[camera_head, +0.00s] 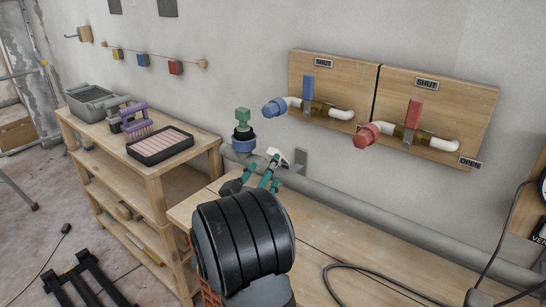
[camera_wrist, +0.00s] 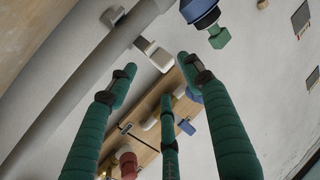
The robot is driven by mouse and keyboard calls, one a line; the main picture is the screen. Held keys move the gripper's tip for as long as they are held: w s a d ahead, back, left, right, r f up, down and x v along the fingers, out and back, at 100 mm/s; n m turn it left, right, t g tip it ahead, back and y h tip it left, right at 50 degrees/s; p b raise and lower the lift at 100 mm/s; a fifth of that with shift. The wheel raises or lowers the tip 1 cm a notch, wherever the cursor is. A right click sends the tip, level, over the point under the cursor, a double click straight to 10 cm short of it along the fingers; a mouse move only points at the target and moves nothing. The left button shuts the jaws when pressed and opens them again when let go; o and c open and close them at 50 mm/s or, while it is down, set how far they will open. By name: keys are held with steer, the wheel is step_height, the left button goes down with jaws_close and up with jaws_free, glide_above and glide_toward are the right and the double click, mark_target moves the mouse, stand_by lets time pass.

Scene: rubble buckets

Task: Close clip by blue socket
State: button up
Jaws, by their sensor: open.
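The blue socket (camera_head: 244,145) sits by the grey wall pipe, with a black collar and a green block above it. In the wrist view the blue socket (camera_wrist: 201,12) is at the top. A grey clip (camera_wrist: 154,54) with a pale tab sits beside the pipe there. My gripper (camera_head: 263,173) has green fingers, open and empty, in front of the pipe just below the socket. The fingers (camera_wrist: 160,85) also show in the wrist view, apart from the clip.
The grey pipe (camera_head: 390,220) runs along the wall behind the wooden bench (camera_head: 360,258). Two wooden boards above carry a blue-handled valve (camera_head: 308,87) and a red-handled valve (camera_head: 413,115). A shelf (camera_head: 140,170) at left holds a tray and brush.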

mark_target(272, 154)
steer(key=p+x, duration=0.1)
steer(key=x, duration=0.6)
steer(key=shift+w, duration=0.1)
steer(key=shift+c, duration=0.9)
steer(key=shift+a+r, duration=0.1)
steer(key=shift+a, duration=0.05)
jaws_close()
